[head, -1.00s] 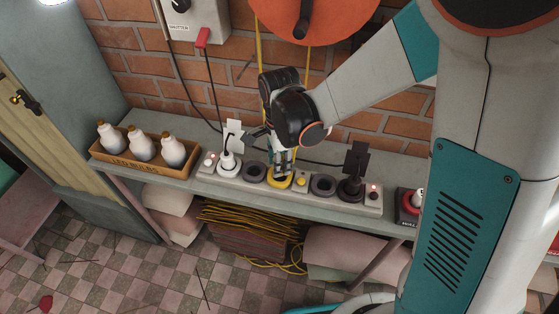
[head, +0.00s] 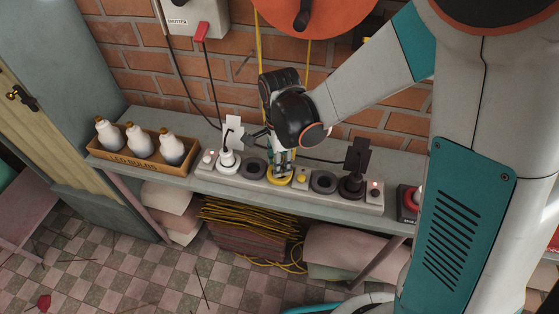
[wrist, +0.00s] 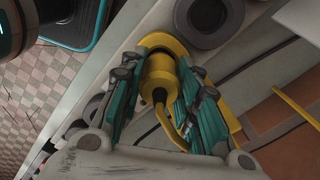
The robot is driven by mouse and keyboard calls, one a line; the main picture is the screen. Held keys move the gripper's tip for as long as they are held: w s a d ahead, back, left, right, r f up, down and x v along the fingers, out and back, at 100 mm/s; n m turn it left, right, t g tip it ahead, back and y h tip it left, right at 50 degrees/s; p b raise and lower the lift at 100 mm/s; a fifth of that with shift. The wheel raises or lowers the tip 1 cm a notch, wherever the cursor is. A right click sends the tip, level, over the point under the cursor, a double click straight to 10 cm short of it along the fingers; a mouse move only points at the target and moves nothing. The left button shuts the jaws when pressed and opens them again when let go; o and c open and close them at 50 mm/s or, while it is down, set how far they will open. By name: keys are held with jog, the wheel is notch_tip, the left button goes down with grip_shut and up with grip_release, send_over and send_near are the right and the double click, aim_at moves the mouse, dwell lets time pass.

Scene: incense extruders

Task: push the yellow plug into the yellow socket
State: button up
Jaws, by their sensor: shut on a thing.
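The yellow plug (wrist: 158,78) is between the teal fingers of my gripper (wrist: 160,72) in the wrist view, with its yellow cord bending back toward the palm. My gripper is shut on it. The yellow socket (head: 279,179) is on the grey power strip (head: 211,174) in the head view, right under my gripper (head: 282,168). In the wrist view the yellow socket's ring (wrist: 163,41) shows around the plug's front end. The plug lines up with the socket; how deep it sits cannot be told, as the fingers hide part of it.
A white plug (head: 228,160) sits left on the strip and a black plug (head: 351,186) right. Empty dark sockets (head: 323,182) flank the yellow one. The brick wall (head: 190,80) is close behind.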

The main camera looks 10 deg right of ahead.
jog(key=shift+f+b, duration=0.45)
jog(key=shift+f, duration=0.1)
jog(key=o, duration=1.1)
jog(key=shift+o, duration=0.2)
jog(key=shift+r, duration=0.1)
notch_tip(320, 180, up, 7)
jog(key=shift+r, duration=0.15)
